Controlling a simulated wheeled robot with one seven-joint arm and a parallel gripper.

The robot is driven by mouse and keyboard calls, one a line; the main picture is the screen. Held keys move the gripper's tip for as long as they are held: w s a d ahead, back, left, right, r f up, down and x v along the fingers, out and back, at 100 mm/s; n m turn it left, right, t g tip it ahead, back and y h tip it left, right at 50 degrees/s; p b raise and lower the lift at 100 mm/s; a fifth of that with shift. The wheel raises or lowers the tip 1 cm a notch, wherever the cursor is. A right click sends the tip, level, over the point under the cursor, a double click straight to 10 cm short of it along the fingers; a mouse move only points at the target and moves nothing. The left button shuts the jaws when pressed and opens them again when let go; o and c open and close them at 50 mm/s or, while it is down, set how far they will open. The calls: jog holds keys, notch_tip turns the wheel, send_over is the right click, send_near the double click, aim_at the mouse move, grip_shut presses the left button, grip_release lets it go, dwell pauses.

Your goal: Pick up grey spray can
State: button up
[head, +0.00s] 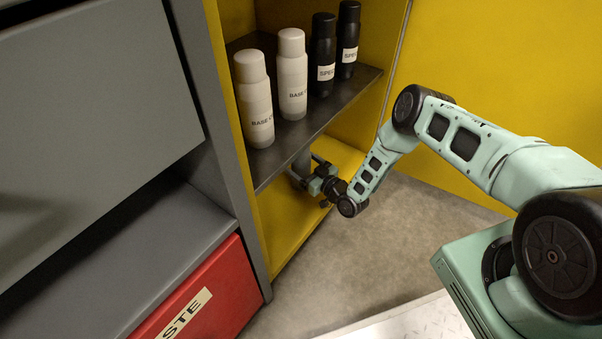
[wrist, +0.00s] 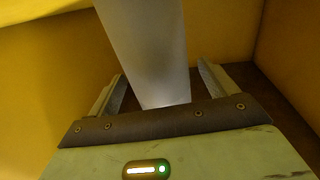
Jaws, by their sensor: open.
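The grey spray can shows in the wrist view (wrist: 148,45) as a plain light-grey cylinder, tilted in the picture, its upper part cut off by the frame edge. In the head view only a small part of it (head: 302,160) shows below the dark shelf; the rest is hidden by the shelf and my gripper. My gripper (head: 305,170) reaches into the lower compartment of the yellow cabinet. Its jaws are open, with one finger on each side of the can in the wrist view (wrist: 160,90). A gap shows beside the can, more clearly on the right.
Two cream cans (head: 257,110) and two black cans (head: 322,60) stand on the dark shelf (head: 325,112) above my gripper. Yellow cabinet walls (wrist: 60,85) enclose it. A grey cabinet (head: 90,90) and red waste bin (head: 215,295) stand left. Floor (head: 410,230) in front is clear.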

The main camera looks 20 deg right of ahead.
jog(key=shift+b+x, duration=0.45)
jog(key=shift+x, duration=1.05)
jog(key=shift+r, duration=0.1)
jog(key=c, duration=1.3)
notch_tip(320, 180, up, 13)
jog(key=p, duration=0.8)
jog(key=shift+r, duration=0.1)
